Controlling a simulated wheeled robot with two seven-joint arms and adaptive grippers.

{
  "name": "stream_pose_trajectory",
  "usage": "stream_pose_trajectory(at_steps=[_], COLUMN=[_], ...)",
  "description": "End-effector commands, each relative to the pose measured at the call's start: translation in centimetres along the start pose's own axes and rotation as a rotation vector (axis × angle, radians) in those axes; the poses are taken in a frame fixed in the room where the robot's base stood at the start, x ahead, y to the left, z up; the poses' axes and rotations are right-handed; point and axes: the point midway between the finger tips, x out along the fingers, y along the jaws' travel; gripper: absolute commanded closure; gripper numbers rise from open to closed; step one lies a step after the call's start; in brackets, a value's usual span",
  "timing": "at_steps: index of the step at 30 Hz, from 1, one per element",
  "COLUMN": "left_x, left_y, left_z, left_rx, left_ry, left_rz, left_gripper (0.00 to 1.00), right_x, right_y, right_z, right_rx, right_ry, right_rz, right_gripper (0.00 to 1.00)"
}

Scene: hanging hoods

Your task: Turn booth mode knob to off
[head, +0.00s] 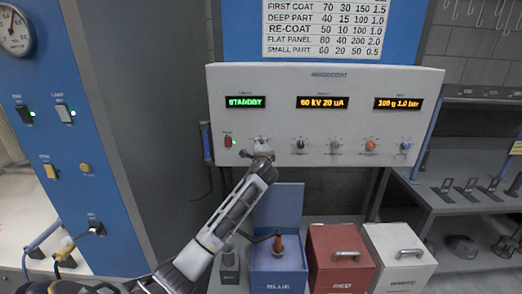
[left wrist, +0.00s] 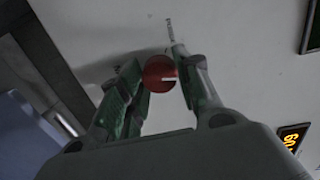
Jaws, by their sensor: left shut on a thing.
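The white control panel (head: 325,80) hangs at the centre of the head view, with a green display (head: 245,102) reading STANDBY. My left gripper (head: 262,150) reaches up from below to the panel's lower left, under and right of that display. In the left wrist view, my left gripper (left wrist: 160,85) has its two fingers on either side of a round red knob (left wrist: 158,72) with a white pointer line, and is shut on it. In the head view the gripper hides this knob, and its label is too small to read. My right gripper is not in view.
A red switch (head: 228,141) sits just left of my gripper. More knobs, including an orange one (head: 371,145) and a blue one (head: 405,146), line the panel to the right. Below stand an open blue box (head: 277,281), a red box (head: 338,262) and a white box (head: 400,262).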

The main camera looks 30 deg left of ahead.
Motion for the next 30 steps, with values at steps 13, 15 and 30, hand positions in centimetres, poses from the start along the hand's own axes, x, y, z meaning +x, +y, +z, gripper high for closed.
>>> stream_pose_trajectory(at_steps=[13,15,30], left_x=[0.01,0.02,0.02], left_y=[0.20,0.19,0.17], left_z=[0.07,0.08,0.07], left_rx=[-0.187,-0.193,-0.194], left_ry=[0.009,0.010,0.010], left_rz=[0.013,0.014,0.014], left_gripper=[0.90,0.90,0.47], right_x=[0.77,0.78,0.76], right_y=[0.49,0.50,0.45], right_z=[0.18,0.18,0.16], right_rx=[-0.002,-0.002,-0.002], right_ry=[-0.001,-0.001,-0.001], right_rz=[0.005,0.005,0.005], right_gripper=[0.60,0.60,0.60])
